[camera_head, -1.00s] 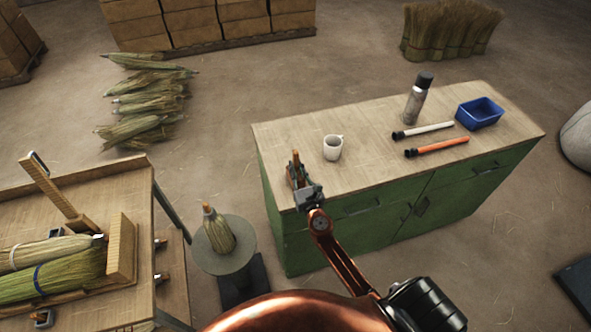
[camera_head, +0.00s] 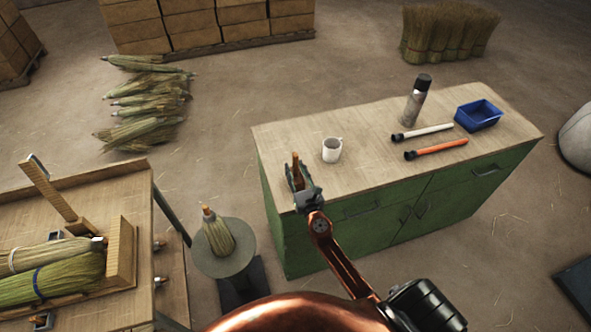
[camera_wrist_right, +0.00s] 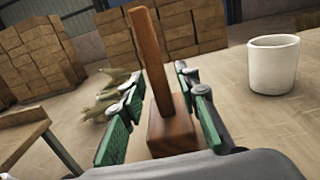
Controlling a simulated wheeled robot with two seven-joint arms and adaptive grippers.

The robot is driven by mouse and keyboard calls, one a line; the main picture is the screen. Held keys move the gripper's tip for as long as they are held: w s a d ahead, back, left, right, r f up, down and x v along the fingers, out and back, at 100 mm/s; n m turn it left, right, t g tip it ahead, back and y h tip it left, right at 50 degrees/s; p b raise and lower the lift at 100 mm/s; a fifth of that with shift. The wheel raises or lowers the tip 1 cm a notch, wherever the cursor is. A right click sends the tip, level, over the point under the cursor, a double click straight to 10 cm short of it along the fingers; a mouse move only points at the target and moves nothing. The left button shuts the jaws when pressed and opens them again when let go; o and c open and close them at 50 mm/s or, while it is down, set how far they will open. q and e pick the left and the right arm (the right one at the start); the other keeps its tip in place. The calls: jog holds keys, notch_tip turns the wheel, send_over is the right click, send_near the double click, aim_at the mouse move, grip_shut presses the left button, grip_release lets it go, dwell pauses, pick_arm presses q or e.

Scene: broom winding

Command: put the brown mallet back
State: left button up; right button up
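The brown mallet (camera_head: 296,164) stands upright near the left front corner of the green workbench top, handle up. In the right wrist view its block-shaped head (camera_wrist_right: 172,132) is low between the fingers, with the handle rising above it. My right gripper (camera_head: 298,180) is around the mallet. Its green-padded fingers (camera_wrist_right: 160,118) are spread, with gaps visible on both sides of the mallet. The underside of the mallet's head is hidden by the gripper. My left gripper is not in view.
The workbench (camera_head: 375,165) also holds a white mug (camera_head: 332,150) close to the right of the mallet, a dark-capped bottle (camera_head: 416,100), white (camera_head: 425,131) and orange (camera_head: 438,148) black-ended rods and a blue bin (camera_head: 479,115). A broom bundle (camera_head: 218,233) stands on a round stand to the left.

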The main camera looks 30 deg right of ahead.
jog(key=b+v, duration=0.1)
jog(key=v, duration=1.1)
jog(key=shift+f, duration=0.1)
